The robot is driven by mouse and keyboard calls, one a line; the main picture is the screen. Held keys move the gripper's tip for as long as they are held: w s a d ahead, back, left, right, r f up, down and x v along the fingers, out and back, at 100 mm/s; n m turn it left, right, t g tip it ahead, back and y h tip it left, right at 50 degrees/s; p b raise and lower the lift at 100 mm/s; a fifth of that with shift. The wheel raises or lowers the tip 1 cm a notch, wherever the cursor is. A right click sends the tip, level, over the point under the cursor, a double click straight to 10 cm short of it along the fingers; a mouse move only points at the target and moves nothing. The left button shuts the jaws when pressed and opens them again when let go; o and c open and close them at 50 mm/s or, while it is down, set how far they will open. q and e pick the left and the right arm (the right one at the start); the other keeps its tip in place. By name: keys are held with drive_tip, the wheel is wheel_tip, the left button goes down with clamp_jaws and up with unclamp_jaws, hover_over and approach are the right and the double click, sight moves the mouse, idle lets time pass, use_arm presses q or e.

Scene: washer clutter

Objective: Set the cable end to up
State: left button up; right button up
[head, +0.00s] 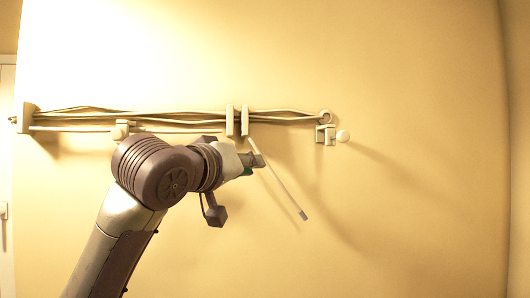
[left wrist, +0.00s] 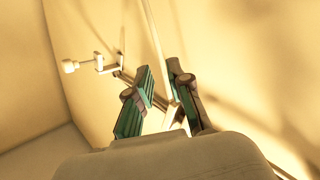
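The cable end (head: 277,178) is a thin pale rod with a dark tip. In the head view it slants down and right from below the wall-mounted cable bundle (head: 190,116), its tip lowest. My left gripper (head: 259,160) is beside its upper part. In the left wrist view the pale rod (left wrist: 155,38) runs down between the two green-and-dark fingers of my left gripper (left wrist: 162,78). The fingers stand apart with a gap beside the rod; I see no firm grip. My right gripper is in neither view.
A pair of upright clips (head: 237,120) holds the bundle above my gripper. A bracket with a round knob (head: 343,136) sticks out to the right and also shows in the left wrist view (left wrist: 70,66). The wall right of and below the cable end is clear.

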sight(267, 164)
use_arm(q)
drive_tip(key=p+x, duration=0.2)
drive_tip(key=x, duration=0.3)
drive_tip(key=shift+w+d+r+p, duration=0.15)
drive_tip(key=shift+w+p, duration=0.05)
drive_tip(key=shift+p, duration=0.15)
drive_tip(key=shift+w+d, duration=0.25)
drive_tip(key=shift+w, duration=0.2)
drive_tip(key=shift+s, duration=0.1)
clamp_jaws()
